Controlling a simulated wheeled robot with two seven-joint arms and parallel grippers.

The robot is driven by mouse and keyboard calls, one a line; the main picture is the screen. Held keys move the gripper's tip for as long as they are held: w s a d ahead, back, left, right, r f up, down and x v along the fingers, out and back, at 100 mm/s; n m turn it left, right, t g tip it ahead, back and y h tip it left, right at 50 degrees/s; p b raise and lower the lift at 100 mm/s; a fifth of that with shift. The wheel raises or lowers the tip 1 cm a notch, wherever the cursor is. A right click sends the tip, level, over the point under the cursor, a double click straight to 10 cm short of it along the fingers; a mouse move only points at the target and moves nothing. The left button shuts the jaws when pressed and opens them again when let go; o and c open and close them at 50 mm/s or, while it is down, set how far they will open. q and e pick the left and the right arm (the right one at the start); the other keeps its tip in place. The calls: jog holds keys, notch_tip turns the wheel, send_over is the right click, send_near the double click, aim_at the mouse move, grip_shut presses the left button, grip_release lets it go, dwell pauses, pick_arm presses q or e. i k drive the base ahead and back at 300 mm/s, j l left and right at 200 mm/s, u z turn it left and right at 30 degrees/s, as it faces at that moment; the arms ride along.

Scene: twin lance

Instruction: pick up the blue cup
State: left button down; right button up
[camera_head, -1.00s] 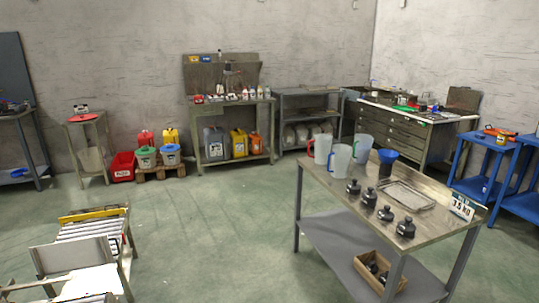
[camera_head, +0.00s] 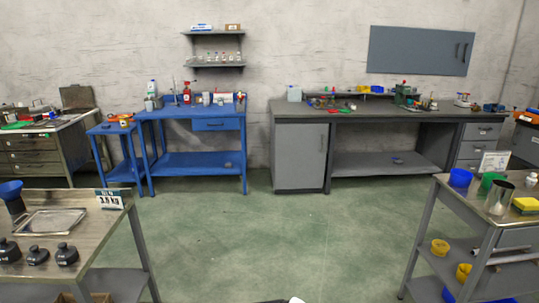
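A blue cup (camera_head: 460,177) stands at the left end of the top of the grey table (camera_head: 447,189) at the right. A green cup (camera_head: 489,181) is just right of it, and a metal-looking beaker (camera_head: 498,197) stands in front of the green one. Neither of my grippers is in view. A small dark and white shape shows at the bottom edge; I cannot tell what it is.
A blue workbench (camera_head: 196,112) and a grey workbench (camera_head: 350,115) stand along the back wall. Green floor (camera_head: 280,240) between the tables is clear.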

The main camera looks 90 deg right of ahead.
aim_at(458, 177)
jog(key=z, duration=4.1)
jog(key=i+l, duration=0.2)
jog(key=i, duration=0.3)
jog(key=i+l+z, duration=0.15)
jog(key=i, duration=0.35)
jog(key=i+l, duration=0.2)
jog(key=i, duration=0.3)
